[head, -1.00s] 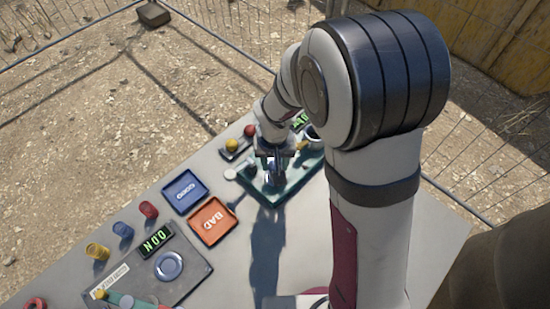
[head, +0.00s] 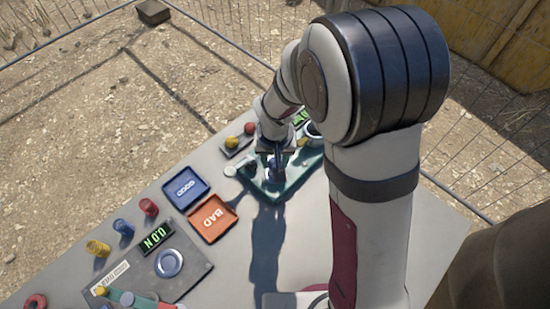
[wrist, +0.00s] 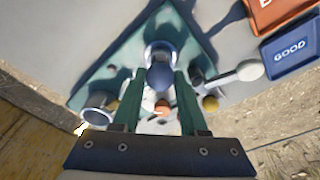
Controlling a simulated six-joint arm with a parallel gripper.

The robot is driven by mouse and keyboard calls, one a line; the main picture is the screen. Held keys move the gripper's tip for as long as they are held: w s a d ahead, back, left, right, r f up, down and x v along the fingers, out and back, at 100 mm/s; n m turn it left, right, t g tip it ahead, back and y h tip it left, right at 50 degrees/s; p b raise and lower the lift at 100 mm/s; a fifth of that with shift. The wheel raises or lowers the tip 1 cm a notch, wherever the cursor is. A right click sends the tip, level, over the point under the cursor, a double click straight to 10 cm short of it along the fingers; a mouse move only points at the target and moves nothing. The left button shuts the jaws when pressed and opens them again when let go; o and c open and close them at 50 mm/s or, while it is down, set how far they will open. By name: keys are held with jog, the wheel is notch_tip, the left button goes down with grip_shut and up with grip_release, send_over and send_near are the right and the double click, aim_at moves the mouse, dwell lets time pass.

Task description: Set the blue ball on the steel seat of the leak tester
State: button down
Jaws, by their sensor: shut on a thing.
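The blue ball (wrist: 160,77) sits between the green fingers of my gripper (wrist: 159,88) in the wrist view, and the fingers are shut on it. The steel seat (wrist: 160,52) shows as a bright ring right behind the ball, on the green base plate of the leak tester (wrist: 187,28). I cannot tell whether the ball touches the seat. In the head view my gripper (head: 276,172) points down over the leak tester (head: 278,197), and the arm hides most of the ball and seat.
A yellow ball (head: 232,142) and a red ball (head: 250,128) rest on a small rack behind. The blue GOOD tray (head: 185,188) and orange BAD tray (head: 212,219) lie to the left. A force gauge (head: 168,263) and several coloured cylinders stand farther left.

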jog(key=shift+f, duration=1.25)
grip_release()
jog(key=shift+r, duration=3.8)
jog(key=s+d+r+m, duration=0.1)
jog(key=s+d+r, duration=0.1)
jog(key=s, duration=0.5)
jog(key=s+d+r+m+g+y, duration=0.1)
jog(key=s+d+r+m, duration=0.1)
jog(key=s+r, duration=0.2)
jog(key=s+d+r+m+g, duration=0.1)
jog(key=s+d+r+m, duration=0.1)
jog(key=s, duration=0.9)
jog(key=shift+r+y, duration=0.4)
jog(key=shift+r, duration=0.15)
